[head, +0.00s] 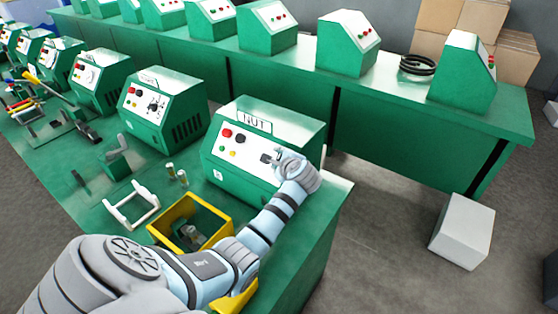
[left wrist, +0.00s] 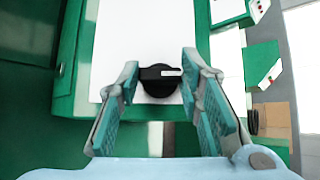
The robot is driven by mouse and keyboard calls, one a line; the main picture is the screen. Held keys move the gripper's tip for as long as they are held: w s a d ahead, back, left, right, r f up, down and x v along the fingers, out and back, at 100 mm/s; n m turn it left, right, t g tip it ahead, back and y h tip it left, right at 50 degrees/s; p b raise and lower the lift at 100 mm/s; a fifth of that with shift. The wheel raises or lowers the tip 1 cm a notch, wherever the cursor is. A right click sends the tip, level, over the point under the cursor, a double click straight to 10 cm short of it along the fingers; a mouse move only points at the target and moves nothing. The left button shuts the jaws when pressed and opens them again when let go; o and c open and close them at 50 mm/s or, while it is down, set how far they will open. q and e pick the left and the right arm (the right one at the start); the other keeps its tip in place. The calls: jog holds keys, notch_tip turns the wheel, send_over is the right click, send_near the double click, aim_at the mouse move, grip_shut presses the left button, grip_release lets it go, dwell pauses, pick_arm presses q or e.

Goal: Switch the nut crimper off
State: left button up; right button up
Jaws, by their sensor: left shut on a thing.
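The nut crimper (head: 240,172) is a green box with a sloped white front panel and a "NUT" label (head: 254,122) on top. Its panel has a red button (head: 227,133), a dark button and small lamps at the left. My left gripper (head: 272,158) is at the right part of this panel. In the left wrist view, a round black knob (left wrist: 159,88) with a crosswise grip bar and a white mark at its right end sits between the fingertips. The left gripper (left wrist: 161,72) is shut on this bar. In the head view the gripper mostly hides the knob. My right gripper is not in view.
A yellow bin (head: 164,222) stands in front of the crimper, with a white frame handle (head: 130,210) and small cylinders nearby. Another crimper (head: 150,115) stands to the left. A second green bench (head: 420,100) with more machines runs behind. A white box (head: 463,232) is on the floor.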

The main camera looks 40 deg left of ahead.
pick_arm(q)
jog(key=o, duration=1.2)
jog(key=shift+c, duration=0.2)
jog(key=v, duration=1.2)
jog(key=shift+a, duration=0.1)
jog(key=shift+s, duration=0.15)
